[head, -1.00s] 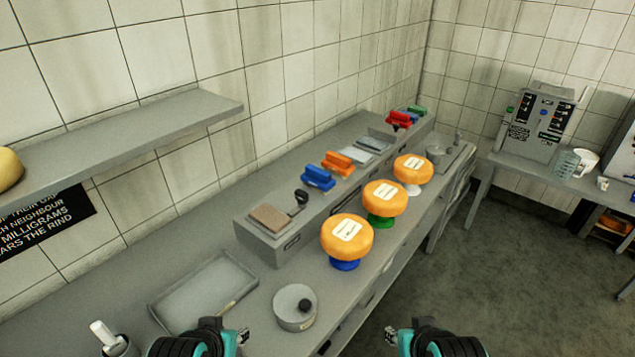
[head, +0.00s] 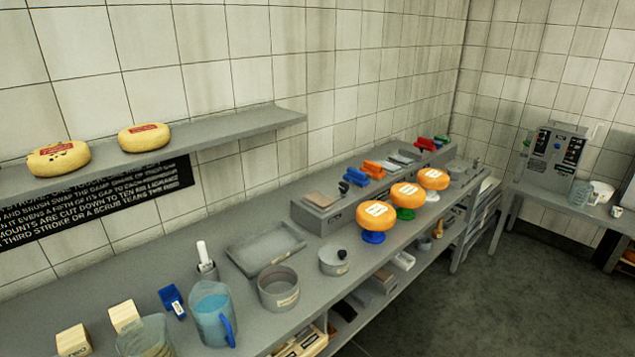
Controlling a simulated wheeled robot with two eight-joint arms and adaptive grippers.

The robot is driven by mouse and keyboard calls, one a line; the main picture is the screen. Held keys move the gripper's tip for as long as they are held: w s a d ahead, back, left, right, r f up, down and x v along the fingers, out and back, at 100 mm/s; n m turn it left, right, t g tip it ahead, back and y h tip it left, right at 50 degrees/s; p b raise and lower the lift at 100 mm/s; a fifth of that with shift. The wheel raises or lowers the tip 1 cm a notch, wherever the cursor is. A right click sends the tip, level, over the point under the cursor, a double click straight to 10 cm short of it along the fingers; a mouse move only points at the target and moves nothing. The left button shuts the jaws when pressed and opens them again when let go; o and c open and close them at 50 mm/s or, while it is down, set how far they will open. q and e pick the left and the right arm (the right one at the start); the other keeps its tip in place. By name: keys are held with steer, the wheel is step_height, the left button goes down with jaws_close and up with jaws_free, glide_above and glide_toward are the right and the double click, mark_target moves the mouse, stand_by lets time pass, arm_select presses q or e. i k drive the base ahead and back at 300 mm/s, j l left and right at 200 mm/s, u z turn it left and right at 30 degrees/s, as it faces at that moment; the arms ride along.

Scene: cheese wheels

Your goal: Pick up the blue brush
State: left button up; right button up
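A blue block-shaped item (head: 356,177), which looks like a brush, lies on the raised grey ledge (head: 322,222) at the back of the counter. It is beside an orange block of similar shape (head: 374,168). A second blue item (head: 173,299) with a white label lies on the counter at the lower left, left of a blue-handled jug (head: 212,312). It is too small to tell whether that one is a brush. Neither of my grippers is in the head view now.
Three orange cheese wheels on coloured stands, the nearest (head: 375,214) on blue, line the counter's front. A wall shelf (head: 220,132) overhangs the left. Floor at right is clear.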

mark_target(359, 177)
steer(key=i+l+u, duration=0.1)
steer(key=u, duration=0.35)
steer(key=i+l+u, duration=0.1)
steer(key=u, duration=0.35)
steer(key=l+u, duration=0.2)
steer(key=u, duration=0.25)
steer(key=i+l+u, duration=0.1)
steer(key=u, duration=0.35)
steer(key=i+l, duration=0.1)
steer(key=l, duration=2.55)
steer(key=i, duration=0.05)
